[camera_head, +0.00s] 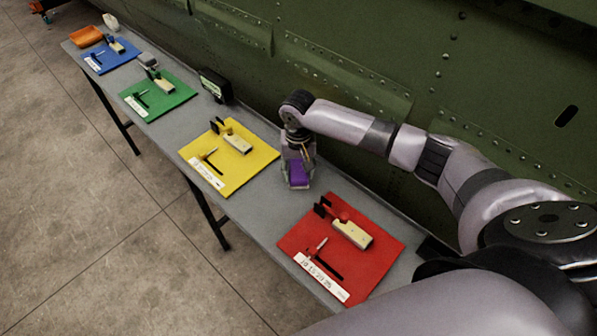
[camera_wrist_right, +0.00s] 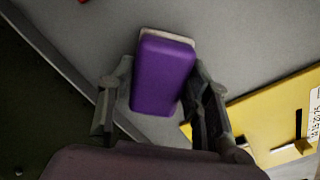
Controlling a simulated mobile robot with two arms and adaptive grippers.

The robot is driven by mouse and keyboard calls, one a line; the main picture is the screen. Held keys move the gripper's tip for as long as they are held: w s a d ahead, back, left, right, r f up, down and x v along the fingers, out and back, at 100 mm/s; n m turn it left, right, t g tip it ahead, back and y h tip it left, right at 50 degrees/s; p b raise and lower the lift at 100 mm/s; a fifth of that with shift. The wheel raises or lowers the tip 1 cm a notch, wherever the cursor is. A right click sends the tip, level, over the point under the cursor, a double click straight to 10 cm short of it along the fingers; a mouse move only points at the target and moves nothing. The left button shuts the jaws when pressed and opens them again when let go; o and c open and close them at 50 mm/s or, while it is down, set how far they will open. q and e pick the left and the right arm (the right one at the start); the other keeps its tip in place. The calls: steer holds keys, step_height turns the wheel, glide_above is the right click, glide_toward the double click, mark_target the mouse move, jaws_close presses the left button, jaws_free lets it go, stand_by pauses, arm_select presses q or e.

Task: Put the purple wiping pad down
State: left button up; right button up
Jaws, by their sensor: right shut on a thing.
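The purple wiping pad (camera_head: 298,174) is between the fingers of my right gripper (camera_head: 297,180), over the grey table between the yellow and red mats. In the right wrist view the pad (camera_wrist_right: 162,75) shows its purple back and a pale edge at its far end. The fingers of my right gripper (camera_wrist_right: 160,95) are closed on its two sides. I cannot tell whether the pad touches the table. My left gripper is not in view.
The grey table (camera_head: 270,205) holds a red mat (camera_head: 300,240), a yellow mat (camera_head: 200,150), a green mat (camera_head: 180,98) and a blue mat (camera_head: 93,65), each with tools. A dark box (camera_head: 215,86) stands near the back edge. The green riveted fuselage wall (camera_head: 420,70) rises behind.

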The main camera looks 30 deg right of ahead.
mark_target(298, 170)
steer(key=o, duration=1)
steer(key=shift+f, duration=0.15)
step_height(298, 170, up, 12)
steer(key=b, duration=0.1)
steer(key=shift+r+b, duration=0.2)
steer(key=shift+b, duration=0.1)
